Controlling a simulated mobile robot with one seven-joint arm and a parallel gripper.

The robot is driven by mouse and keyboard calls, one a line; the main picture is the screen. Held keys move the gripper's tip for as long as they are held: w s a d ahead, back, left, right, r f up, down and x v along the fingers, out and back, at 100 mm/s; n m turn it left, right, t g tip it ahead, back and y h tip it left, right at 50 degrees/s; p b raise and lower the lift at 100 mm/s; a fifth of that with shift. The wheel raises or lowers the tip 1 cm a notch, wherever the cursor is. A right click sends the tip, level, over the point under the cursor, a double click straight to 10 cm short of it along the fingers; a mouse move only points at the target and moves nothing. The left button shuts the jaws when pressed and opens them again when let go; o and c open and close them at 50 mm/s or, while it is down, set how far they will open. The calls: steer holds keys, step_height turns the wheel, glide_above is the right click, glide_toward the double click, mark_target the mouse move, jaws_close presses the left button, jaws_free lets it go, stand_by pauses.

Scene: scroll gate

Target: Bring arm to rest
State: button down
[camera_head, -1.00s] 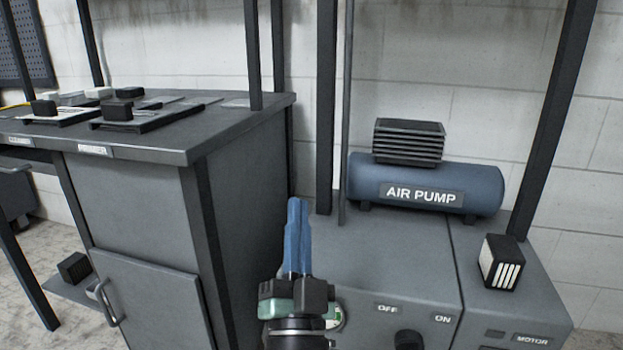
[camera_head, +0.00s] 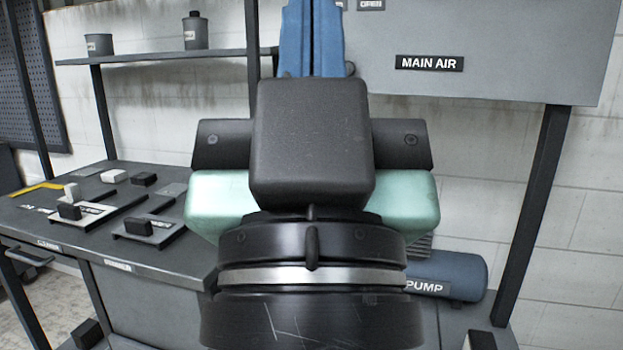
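My gripper (camera_head: 313,35) is large in the middle of the head view, raised and pointing up, with its blue fingers at the top edge of the picture. The fingers look close together, with nothing visible between them. Their tips are cut off or near the edge, so I cannot be sure of the gap. My black wrist and the pale green gripper body hide the centre of the scene.
A grey panel marked MAIN AIR (camera_head: 429,63) hangs at the upper right. The blue air pump (camera_head: 460,277) is partly hidden behind my wrist. A workbench (camera_head: 115,265) with several small blocks stands left, under a shelf (camera_head: 160,56) with two containers.

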step_height(320, 180, up, 26)
steer(key=p, duration=2.3)
